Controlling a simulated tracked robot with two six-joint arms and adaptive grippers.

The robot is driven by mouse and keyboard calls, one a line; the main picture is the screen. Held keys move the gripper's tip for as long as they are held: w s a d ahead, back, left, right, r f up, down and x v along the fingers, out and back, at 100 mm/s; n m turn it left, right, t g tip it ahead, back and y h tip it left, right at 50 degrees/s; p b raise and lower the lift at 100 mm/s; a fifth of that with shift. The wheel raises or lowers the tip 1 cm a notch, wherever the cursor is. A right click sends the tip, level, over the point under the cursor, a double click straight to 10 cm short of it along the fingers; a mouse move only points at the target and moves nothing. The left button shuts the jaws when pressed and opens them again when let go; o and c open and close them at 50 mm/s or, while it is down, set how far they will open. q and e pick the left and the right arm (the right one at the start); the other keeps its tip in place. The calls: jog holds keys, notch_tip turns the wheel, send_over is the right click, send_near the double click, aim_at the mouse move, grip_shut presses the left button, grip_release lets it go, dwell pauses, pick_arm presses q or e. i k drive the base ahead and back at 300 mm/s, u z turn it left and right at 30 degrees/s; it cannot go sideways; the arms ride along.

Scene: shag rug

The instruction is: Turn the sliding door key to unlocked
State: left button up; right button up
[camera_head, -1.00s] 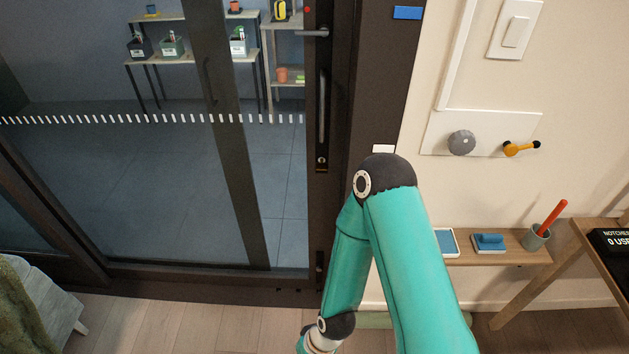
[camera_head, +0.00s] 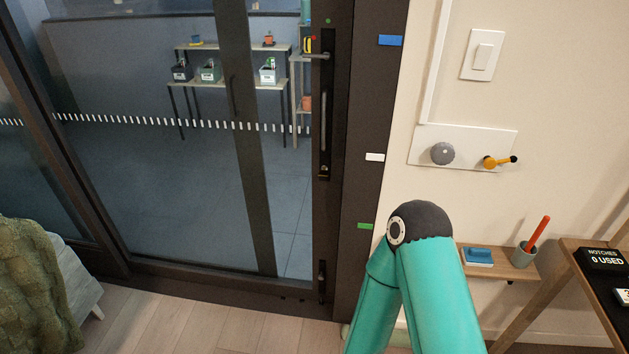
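The dark-framed sliding glass door (camera_head: 262,190) stands left of centre. Its right stile carries a long vertical pull handle (camera_head: 323,120) with a small lock cylinder (camera_head: 323,171) at the plate's lower end. A lever (camera_head: 318,57) sits higher up, pointing left, with a red dot (camera_head: 313,38) and a green dot (camera_head: 327,20) near it. Another small dark fitting (camera_head: 321,268) is low on the stile. The key itself is too small to make out. Only a teal arm of mine shows, right of the door frame; neither gripper is in view.
The wall right of the door holds a light switch (camera_head: 482,55) and a white plate with a grey knob (camera_head: 442,153) and a yellow crank (camera_head: 496,162). Below are a wooden shelf (camera_head: 525,268) and a desk (camera_head: 582,262). A draped chair (camera_head: 45,285) stands left.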

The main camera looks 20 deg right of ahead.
aim_at(324, 172)
jog(key=z, duration=0.15)
jog(key=i, duration=0.9)
jog(key=u, duration=0.1)
